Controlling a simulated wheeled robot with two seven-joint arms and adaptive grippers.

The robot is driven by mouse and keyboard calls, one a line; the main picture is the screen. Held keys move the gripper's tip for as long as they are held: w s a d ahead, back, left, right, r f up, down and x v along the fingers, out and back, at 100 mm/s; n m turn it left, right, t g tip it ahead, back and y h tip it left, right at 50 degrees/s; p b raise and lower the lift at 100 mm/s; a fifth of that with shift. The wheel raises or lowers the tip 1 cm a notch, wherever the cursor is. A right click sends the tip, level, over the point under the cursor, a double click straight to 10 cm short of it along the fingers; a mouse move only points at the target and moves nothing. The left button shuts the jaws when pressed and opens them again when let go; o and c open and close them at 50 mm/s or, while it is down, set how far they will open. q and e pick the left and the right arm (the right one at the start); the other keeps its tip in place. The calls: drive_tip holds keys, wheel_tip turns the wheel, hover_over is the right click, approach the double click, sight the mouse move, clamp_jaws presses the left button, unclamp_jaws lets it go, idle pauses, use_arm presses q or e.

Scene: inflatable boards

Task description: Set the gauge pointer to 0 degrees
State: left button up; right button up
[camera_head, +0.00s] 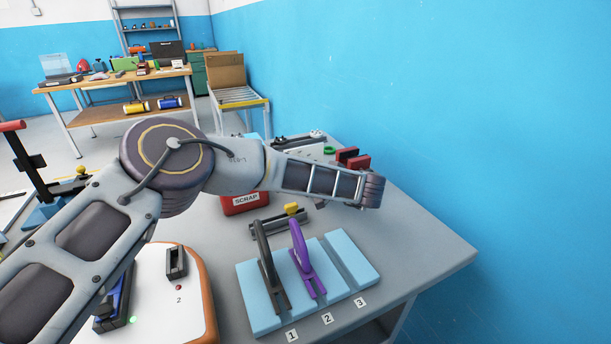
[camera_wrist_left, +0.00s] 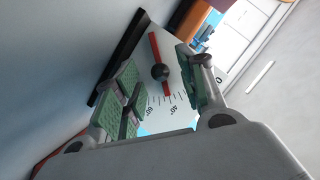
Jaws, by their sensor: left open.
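In the left wrist view a white gauge plate (camera_wrist_left: 185,113) carries a printed scale with "0", "40" and "60" marks. Its red pointer (camera_wrist_left: 154,48) turns on a round black hub (camera_wrist_left: 160,72), and its lower end lies near the 40 mark. My left gripper (camera_wrist_left: 160,84) is open, with one green-padded finger on each side of the pointer. I see no contact between fingers and pointer. In the head view my left arm reaches right across the table, and its fingers and the gauge are hidden behind the wrist. My right gripper is not in view.
A blue rack (camera_head: 361,265) with black and purple handles stands in front of the arm. A red SCRAP bin (camera_head: 245,203) and red blocks (camera_head: 357,162) are near the arm. The blue wall (camera_head: 480,120) rises close on the right. The table's right corner (camera_head: 445,250) is bare.

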use_arm(q)
drive_tip(key=shift+w+a+f, duration=0.1)
drive_tip(key=shift+w+a, duration=0.1)
drive_tip(key=shift+w, duration=0.05)
clamp_jaws()
idle(0.3)
